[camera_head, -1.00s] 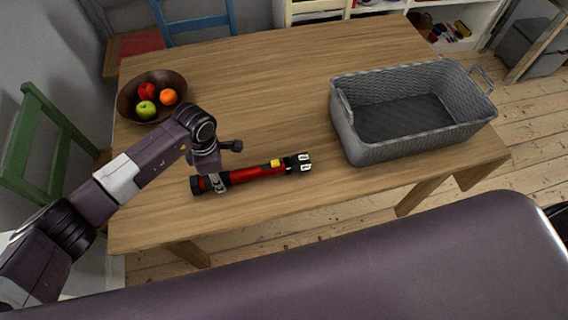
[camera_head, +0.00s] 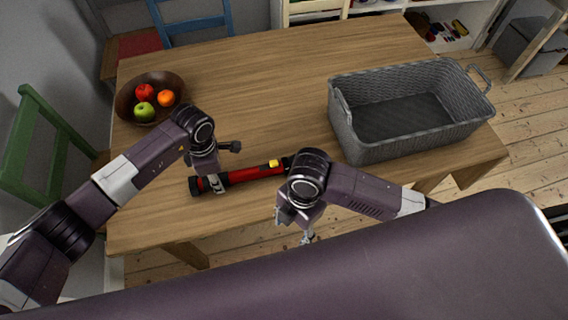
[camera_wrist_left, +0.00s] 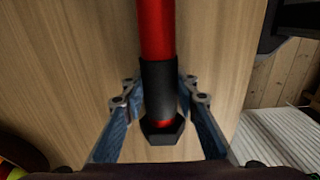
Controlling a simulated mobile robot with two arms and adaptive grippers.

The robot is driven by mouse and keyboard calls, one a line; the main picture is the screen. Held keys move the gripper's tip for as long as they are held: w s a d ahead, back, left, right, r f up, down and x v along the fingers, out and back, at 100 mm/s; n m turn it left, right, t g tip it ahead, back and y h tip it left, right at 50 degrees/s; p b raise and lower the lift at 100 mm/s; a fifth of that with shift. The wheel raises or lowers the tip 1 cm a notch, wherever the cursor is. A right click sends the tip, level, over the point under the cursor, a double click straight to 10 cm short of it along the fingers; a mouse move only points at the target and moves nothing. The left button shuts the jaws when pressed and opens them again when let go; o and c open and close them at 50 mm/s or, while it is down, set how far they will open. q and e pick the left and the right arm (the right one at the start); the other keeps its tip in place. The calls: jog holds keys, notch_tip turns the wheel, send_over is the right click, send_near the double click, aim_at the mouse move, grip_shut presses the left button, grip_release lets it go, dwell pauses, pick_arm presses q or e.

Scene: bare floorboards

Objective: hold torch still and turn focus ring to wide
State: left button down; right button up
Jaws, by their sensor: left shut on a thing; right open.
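The red and black torch (camera_head: 245,174) lies on the wooden table near its front edge. Its black tail end points left and a yellow patch shows on its body. In the left wrist view the torch (camera_wrist_left: 156,30) runs between the fingers. My left gripper (camera_head: 218,184) is shut on the torch near its black end; it also shows in the left wrist view (camera_wrist_left: 158,95). My right gripper (camera_head: 306,238) is open and empty, at the table's front edge, nearer to me than the torch. My right wrist hides the torch's right end, with the focus ring.
A grey woven basket (camera_head: 355,150) stands at the table's right side. A dark bowl (camera_head: 124,108) with apples and an orange stands at the back left. A green chair (camera_head: 40,170) and a blue chair (camera_head: 190,22) stand around the table (camera_head: 270,70). The table's middle is clear.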

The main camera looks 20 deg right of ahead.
jog(key=w+r+t, duration=0.2)
jog(key=w+r, duration=0.2)
jog(key=r, duration=0.1)
jog(key=m+t+h, duration=0.2)
jog(key=m+t, duration=0.1)
jog(key=m, duration=0.3)
send_near(284, 165)
jog(key=x, duration=1.1)
jog(key=shift+w, duration=0.1)
jog(key=shift+c, duration=0.5)
